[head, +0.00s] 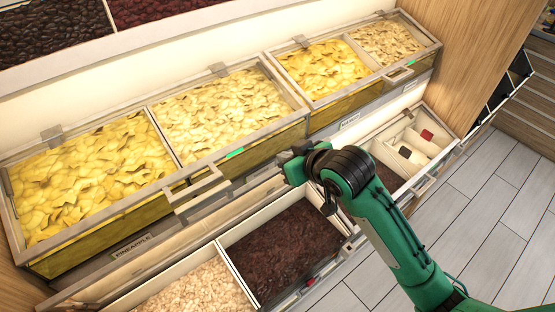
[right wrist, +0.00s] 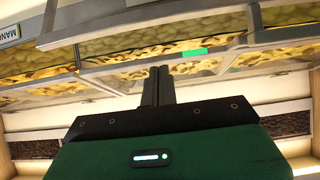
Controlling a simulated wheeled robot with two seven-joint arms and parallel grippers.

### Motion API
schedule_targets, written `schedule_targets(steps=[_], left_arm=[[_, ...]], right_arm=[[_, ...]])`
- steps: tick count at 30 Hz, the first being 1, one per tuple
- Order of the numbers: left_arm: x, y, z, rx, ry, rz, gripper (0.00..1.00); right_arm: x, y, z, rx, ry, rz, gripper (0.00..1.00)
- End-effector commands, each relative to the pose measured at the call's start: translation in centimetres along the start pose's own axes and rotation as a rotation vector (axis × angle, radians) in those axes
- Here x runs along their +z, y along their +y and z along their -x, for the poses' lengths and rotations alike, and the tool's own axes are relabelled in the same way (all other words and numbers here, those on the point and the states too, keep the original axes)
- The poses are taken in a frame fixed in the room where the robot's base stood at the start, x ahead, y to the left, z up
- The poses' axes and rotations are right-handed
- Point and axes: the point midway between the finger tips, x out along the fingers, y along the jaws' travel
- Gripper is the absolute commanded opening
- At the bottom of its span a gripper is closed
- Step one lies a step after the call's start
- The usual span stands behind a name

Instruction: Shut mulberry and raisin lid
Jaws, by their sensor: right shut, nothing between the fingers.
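The lower bin has a pale compartment (head: 196,292), which looks like mulberries, and a dark one (head: 285,245), which looks like raisins. Both fillings show plainly from above. A long grey bar runs behind them under the upper bin; I cannot tell for sure whether it is the raised lid's edge. My right gripper (head: 291,168) is above the back right of the dark compartment, close to the upper bin's front. In the right wrist view its fingers (right wrist: 157,72) are together and empty. My left gripper is not in view.
The upper bin of yellow dried fruit (head: 95,180) has a protruding handle (head: 198,190) and a green strip (head: 235,153). A second upper bin (head: 325,68) stands to the right. The grey floor (head: 490,220) is clear.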

Motion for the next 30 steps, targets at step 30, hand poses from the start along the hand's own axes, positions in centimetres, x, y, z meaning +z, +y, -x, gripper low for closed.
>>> schedule_targets(steps=[30], left_arm=[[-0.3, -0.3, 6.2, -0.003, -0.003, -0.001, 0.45]], right_arm=[[2.4, 0.0, -7.7, 0.000, 0.000, 0.001, 0.00]])
